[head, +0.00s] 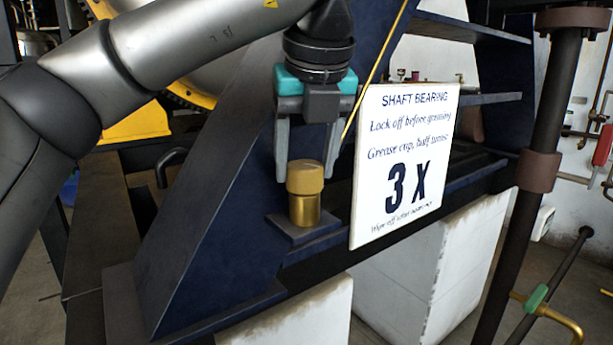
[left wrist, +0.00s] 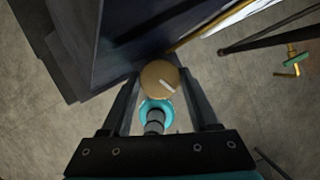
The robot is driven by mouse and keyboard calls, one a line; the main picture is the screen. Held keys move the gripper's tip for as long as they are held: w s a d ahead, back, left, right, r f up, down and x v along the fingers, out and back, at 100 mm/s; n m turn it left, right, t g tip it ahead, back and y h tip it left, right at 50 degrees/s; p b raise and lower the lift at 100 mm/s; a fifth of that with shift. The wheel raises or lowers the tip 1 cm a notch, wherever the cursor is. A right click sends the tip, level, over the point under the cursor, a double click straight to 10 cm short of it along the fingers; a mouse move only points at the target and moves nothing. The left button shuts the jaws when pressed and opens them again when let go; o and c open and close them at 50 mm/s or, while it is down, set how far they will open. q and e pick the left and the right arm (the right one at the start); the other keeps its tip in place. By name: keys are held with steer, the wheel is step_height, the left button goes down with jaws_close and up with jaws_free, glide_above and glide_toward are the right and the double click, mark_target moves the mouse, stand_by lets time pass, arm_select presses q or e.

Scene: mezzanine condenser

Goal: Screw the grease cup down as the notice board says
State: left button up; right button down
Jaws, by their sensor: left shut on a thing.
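The brass grease cup (head: 305,178) stands upright on a small dark plate on the blue frame. In the left wrist view its round cap (left wrist: 160,78) shows from above, with a pale line mark pointing to the lower right. My left gripper (head: 305,172) comes from above and is shut on the cap, one finger on each side. The white notice board (head: 402,160) beside it reads "SHAFT BEARING", "Lock off before greasing", "Grease cup, half turns:" and a large "3 X". Its small bottom line begins "Wipe off". My right gripper is not in view.
The blue frame's sloping beam (head: 205,215) rises close behind the cup. The board's edge is close to the right of the gripper. A dark vertical pipe (head: 530,190) stands at the right, with a green-handled brass fitting (head: 537,298) below. White blocks (head: 430,265) stand underneath.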

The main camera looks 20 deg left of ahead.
arm_select(q)
steer(key=m+h, duration=0.1)
steer(key=m, duration=0.1)
steer(key=shift+m+b, duration=0.4)
steer(key=m+h, duration=0.1)
steer(key=m, duration=0.2)
steer(key=shift+a+m, duration=0.15)
steer(key=shift+m, duration=0.15)
steer(key=m+h, duration=0.1)
steer(key=m, duration=0.2)
steer(key=shift+a+m+h+p, duration=0.1)
steer(key=shift+m+h+p, duration=0.2)
steer(key=shift+h, duration=0.1)
steer(key=shift+a+m+g+h+p, duration=0.1)
steer(key=shift+m+g+h+p, duration=0.4)
steer(key=shift+m, duration=1.3)
steer(key=o, duration=1.1)
steer(key=shift+c, duration=0.2)
steer(key=shift+t, duration=0.3)
